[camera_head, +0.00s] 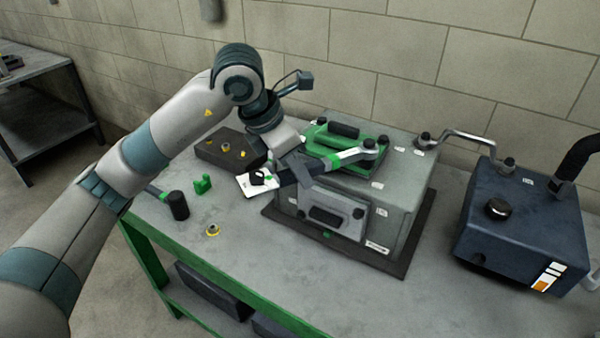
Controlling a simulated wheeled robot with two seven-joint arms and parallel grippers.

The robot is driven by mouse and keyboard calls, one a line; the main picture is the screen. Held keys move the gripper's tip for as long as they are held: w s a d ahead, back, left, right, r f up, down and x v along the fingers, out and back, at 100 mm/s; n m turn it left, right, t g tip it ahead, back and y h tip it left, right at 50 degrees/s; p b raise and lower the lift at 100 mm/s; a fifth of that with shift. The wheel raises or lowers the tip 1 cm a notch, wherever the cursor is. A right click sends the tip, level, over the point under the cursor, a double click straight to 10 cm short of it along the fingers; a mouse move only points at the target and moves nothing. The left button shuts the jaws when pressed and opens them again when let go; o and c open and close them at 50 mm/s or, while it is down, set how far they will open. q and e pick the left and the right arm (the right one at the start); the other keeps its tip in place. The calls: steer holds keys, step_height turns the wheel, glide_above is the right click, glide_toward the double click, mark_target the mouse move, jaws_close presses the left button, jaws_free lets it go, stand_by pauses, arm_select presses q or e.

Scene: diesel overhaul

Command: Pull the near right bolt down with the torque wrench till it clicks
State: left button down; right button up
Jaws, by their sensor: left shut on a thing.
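My left gripper (295,172) is shut on the dark handle of the torque wrench (348,156). The wrench lies nearly level across the near side of the green cover (352,139) on the grey engine block (400,190). Its silver head points right, at the cover's right end, around or over a dark bolt (369,143), which appears to be the near right one. The head hides how far it is seated. My right gripper is not in view.
A metal pipe (465,135) links the block to a dark blue tank (515,235) at right. A dark tray (230,150), white card (262,183), green part (203,185), black-headed mallet (179,205) and brass ring (212,230) lie left. The front bench top is mostly clear.

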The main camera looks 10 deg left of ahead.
arm_select(q)
steer(key=shift+w+a, duration=0.2)
steer(key=shift+w+a+b, duration=0.1)
steer(key=shift+b, duration=0.2)
steer(key=shift+w+a+r, duration=0.1)
steer(key=shift+w+a, duration=0.1)
steer(key=shift+w, duration=0.05)
steer(key=shift+w+b, duration=0.1)
steer(key=shift+b, duration=0.2)
steer(key=shift+w+a+m+b, duration=0.25)
steer(key=shift+w+m+b, duration=0.05)
steer(key=shift+m+b, duration=0.1)
steer(key=shift+w+a, duration=0.1)
steer(key=shift+w, duration=0.1)
